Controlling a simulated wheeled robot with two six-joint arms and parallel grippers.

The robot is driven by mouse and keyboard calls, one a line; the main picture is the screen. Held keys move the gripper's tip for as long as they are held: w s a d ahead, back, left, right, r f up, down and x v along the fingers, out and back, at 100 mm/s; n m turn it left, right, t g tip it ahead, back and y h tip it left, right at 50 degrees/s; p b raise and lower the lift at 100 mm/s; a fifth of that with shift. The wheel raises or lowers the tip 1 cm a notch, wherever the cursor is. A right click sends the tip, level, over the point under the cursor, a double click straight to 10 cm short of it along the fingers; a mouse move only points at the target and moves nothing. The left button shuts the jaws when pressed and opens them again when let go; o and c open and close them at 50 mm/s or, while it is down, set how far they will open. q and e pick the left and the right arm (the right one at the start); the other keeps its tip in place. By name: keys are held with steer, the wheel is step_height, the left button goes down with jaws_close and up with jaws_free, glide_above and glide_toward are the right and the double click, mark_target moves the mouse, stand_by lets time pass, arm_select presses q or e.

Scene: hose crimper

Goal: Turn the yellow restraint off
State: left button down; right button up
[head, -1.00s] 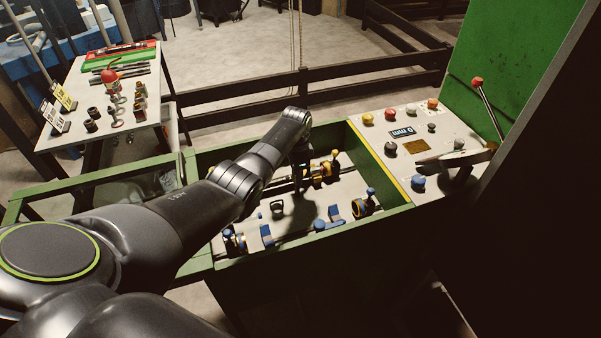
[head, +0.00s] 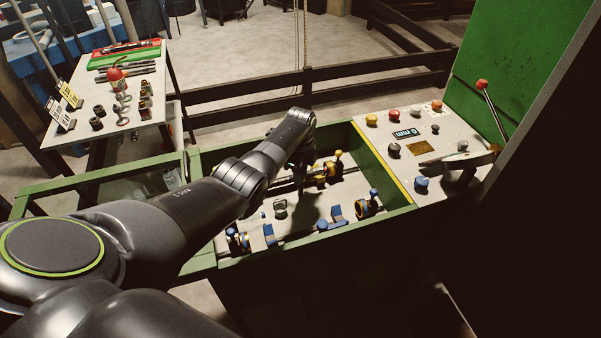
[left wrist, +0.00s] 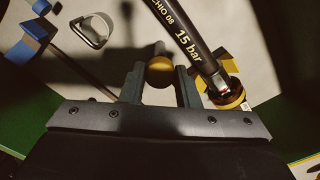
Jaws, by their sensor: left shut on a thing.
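My left gripper (left wrist: 160,84) is shut on the round yellow knob (left wrist: 160,69) of the yellow restraint, with one dark finger on each side of it. In the head view my left gripper (head: 303,172) reaches down into the green-framed crimper bed, and its fingertips are mostly hidden behind my arm. Yellow restraint parts (head: 325,175) show just right of it. A black hose (left wrist: 184,40) marked "15 bar" runs right beside the gripper to a yellow and metal fitting (left wrist: 226,95). My right gripper is out of view.
Blue-handled restraint parts (head: 335,214) lie at the near side of the bed, and a metal loop (left wrist: 93,30) stands on its floor. A control panel (head: 425,150) with buttons and a lever is at right. A tool table (head: 80,125) stands at left.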

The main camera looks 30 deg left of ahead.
stand_by(0.5)
arm_select(q)
steer(key=c, duration=1.1)
jaws_free()
steer(key=shift+r, duration=0.4)
step_height(320, 180, up, 17)
steer(key=b, duration=0.1)
steer(key=shift+f, duration=0.15)
